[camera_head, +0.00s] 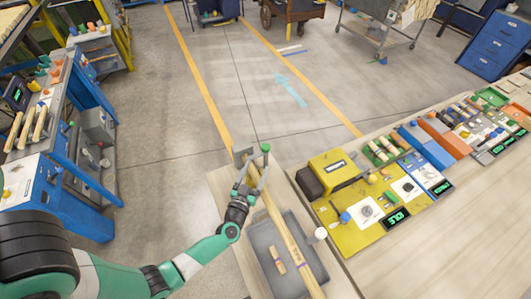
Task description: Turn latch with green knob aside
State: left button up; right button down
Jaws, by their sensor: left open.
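The green knob (266,148) stands at the top of a thin grey post at the far end of a light wooden bench. A grey plate or bracket stands just left of it; I cannot tell whether it belongs to the latch. My left gripper (252,178) comes in from the lower left and is open. Its fingers are just below the knob in the picture, over the upper end of a long wooden bar (288,239). I cannot tell whether they touch the latch. The gripper hides part of the latch and bar. My right gripper is not in view.
A grey tray (263,238) on the bench holds a short wooden piece (278,260). A white cylinder (318,235) stands right of the bar. A yellow station (345,231) with a white dial is on the right table.

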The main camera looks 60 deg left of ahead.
aim_at(264, 151)
pick_arm(q)
jog(key=b+x, duration=0.2)
jog(key=x, duration=0.6)
jog(key=shift+w+a+f+b, duration=0.1)
jog(key=shift+w+a+b, duration=0.05)
jog(key=shift+w+b, duration=0.15)
jog(key=shift+w+a, duration=0.2)
grip_shut()
dwell(0.7)
